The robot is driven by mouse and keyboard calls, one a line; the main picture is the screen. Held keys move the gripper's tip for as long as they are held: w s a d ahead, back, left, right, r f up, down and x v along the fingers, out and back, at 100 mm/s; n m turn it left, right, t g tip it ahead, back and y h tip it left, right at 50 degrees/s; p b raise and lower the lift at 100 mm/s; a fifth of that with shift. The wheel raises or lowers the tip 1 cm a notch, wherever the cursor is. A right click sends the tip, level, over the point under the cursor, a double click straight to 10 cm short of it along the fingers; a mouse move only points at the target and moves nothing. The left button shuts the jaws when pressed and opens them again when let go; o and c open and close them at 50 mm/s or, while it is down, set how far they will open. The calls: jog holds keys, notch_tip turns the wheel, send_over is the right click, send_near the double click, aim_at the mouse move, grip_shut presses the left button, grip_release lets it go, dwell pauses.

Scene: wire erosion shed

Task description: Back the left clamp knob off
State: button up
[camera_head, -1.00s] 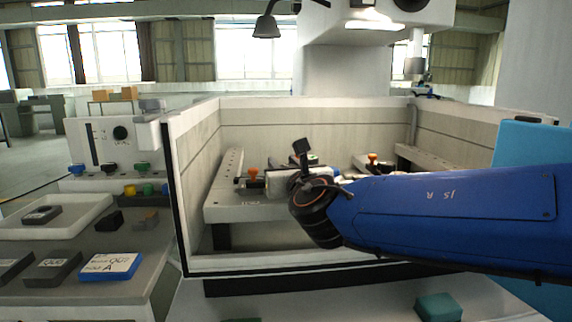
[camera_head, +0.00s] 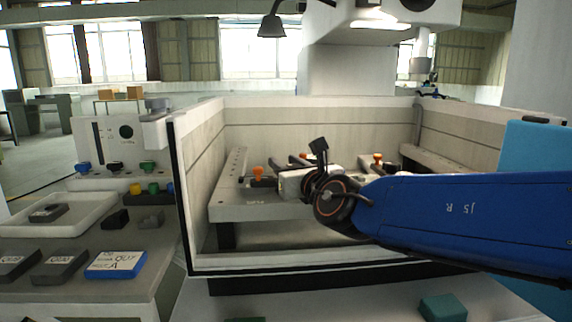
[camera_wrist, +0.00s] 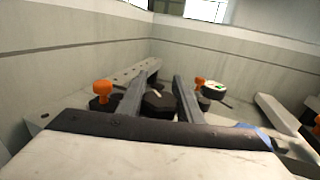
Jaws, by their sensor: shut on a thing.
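An orange clamp knob (camera_head: 258,173) stands on the left side of the pale fixture rail (camera_head: 228,190) in the machine tank. An orange knob also shows in the wrist view (camera_wrist: 103,90), just left of my left finger and outside the jaws. My gripper (camera_wrist: 159,76) reaches over the fixture with its two grey fingers apart. A dark many-sided piece (camera_wrist: 158,104) with a light bar on it sits between the fingers, and the jaws appear shut on it. In the head view my wrist hides part of the fixture and the fingertips.
The tank's front wall (camera_head: 320,262) and left wall (camera_head: 198,170) enclose the fixture. A side bench (camera_head: 130,285) holds a white tray (camera_head: 98,203) and several blocks.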

jog(key=o, duration=1)
jog(key=shift+o, duration=0.2)
jog(key=v, duration=1.7)
jog(key=shift+s, duration=0.15)
